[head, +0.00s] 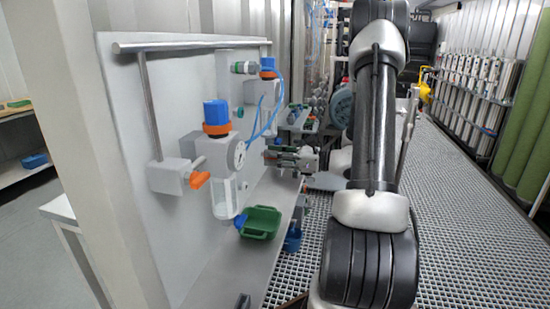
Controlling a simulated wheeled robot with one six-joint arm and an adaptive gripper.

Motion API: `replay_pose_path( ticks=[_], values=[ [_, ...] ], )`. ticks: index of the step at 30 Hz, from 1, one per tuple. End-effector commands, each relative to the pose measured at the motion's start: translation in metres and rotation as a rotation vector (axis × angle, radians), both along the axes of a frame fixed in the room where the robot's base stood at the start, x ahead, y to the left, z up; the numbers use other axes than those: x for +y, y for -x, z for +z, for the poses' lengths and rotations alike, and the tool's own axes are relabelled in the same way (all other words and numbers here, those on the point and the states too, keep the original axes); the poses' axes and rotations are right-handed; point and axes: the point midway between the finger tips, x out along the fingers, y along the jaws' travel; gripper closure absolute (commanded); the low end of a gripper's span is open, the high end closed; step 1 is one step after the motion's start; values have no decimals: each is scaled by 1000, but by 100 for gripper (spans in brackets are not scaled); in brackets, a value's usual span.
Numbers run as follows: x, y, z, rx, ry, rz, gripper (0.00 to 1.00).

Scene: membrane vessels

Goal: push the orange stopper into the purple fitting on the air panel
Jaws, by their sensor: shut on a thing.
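My gripper (274,157) is at the light grey air panel (120,130), just right of the round gauge, with its fingers pointing left toward the panel. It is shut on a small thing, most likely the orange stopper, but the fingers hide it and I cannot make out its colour. I cannot pick out the purple fitting; it may be hidden behind the gripper or the regulator parts. Whether the held thing touches a fitting cannot be told from this view.
A regulator with a blue and orange knob (215,113), a gauge (239,155) and a clear bowl (223,198) stick out left of the gripper. An orange-handled valve (200,180) is further left. A green bin (261,222) sits on the ledge below. Blue tubes (268,122) hang above.

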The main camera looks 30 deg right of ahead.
Motion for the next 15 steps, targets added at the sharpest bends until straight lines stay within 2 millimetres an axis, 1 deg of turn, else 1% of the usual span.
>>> replay_pose_path(
  ticks=[5, 15],
  values=[
    [7, -7, 0, -1, 1, 2, 100],
    [29, -29, 0, -1, 1, 2, 100]
  ],
)
